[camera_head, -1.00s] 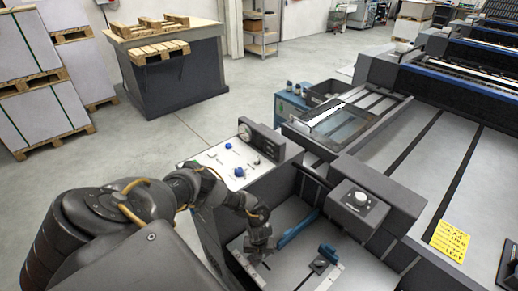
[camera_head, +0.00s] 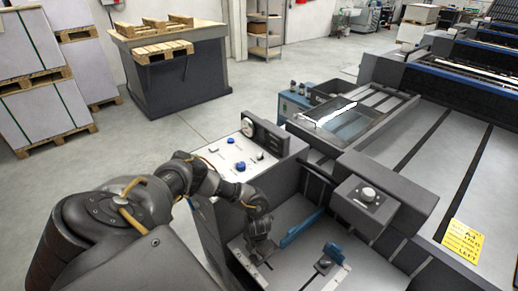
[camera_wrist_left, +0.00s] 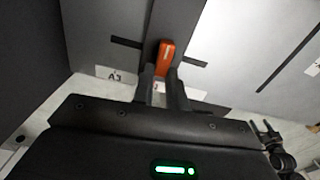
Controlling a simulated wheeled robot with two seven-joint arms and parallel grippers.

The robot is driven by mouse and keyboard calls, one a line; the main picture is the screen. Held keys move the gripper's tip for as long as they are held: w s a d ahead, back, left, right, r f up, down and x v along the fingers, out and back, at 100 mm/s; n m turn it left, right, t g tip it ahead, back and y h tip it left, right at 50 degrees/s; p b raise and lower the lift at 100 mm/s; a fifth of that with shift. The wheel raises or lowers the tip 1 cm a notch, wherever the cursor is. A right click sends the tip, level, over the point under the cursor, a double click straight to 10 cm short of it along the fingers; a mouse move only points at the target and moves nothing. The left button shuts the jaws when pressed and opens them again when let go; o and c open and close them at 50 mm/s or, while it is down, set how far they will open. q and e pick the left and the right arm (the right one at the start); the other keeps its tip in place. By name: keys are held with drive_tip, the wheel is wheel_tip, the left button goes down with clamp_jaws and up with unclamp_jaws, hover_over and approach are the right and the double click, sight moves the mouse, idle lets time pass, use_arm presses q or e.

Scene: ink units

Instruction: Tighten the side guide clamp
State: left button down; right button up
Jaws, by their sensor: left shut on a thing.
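My left gripper (camera_head: 262,255) reaches down into the bay of the grey machine, over a light plate with dark slots. In the left wrist view its two dark fingers (camera_wrist_left: 162,88) are shut on an orange clamp lever (camera_wrist_left: 165,56); the lever's far end shows beyond the fingertips. In the head view the lever is hidden by the gripper. A blue bar (camera_head: 301,229) lies just right of the gripper, and a small dark block with a knob (camera_head: 323,264) is farther right on the plate.
The control panel (camera_head: 235,155) with knobs and a gauge stands behind the bay. A grey box with a dial (camera_head: 367,195) overhangs its right side. A yellow note (camera_head: 463,240) lies on the bed at right. Pallets and stacks (camera_head: 40,110) stand far left.

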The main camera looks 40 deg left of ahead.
use_arm(q)
drive_tip(key=m+b, duration=0.3)
drive_tip(key=a+m+b, duration=0.1)
drive_tip(key=m+b, duration=0.1)
drive_tip(key=shift+w+f, duration=0.2)
drive_tip(key=shift+f, duration=0.05)
drive_tip(key=m+b, duration=0.4)
drive_tip(key=shift+w+a+r+m, duration=0.15)
drive_tip(key=shift+a+r+m, duration=0.05)
drive_tip(key=shift+m, duration=0.1)
drive_tip(key=shift+r, duration=0.1)
drive_tip(key=c, duration=1.4)
unclamp_jaws()
wheel_tip(320, 180, up, 11)
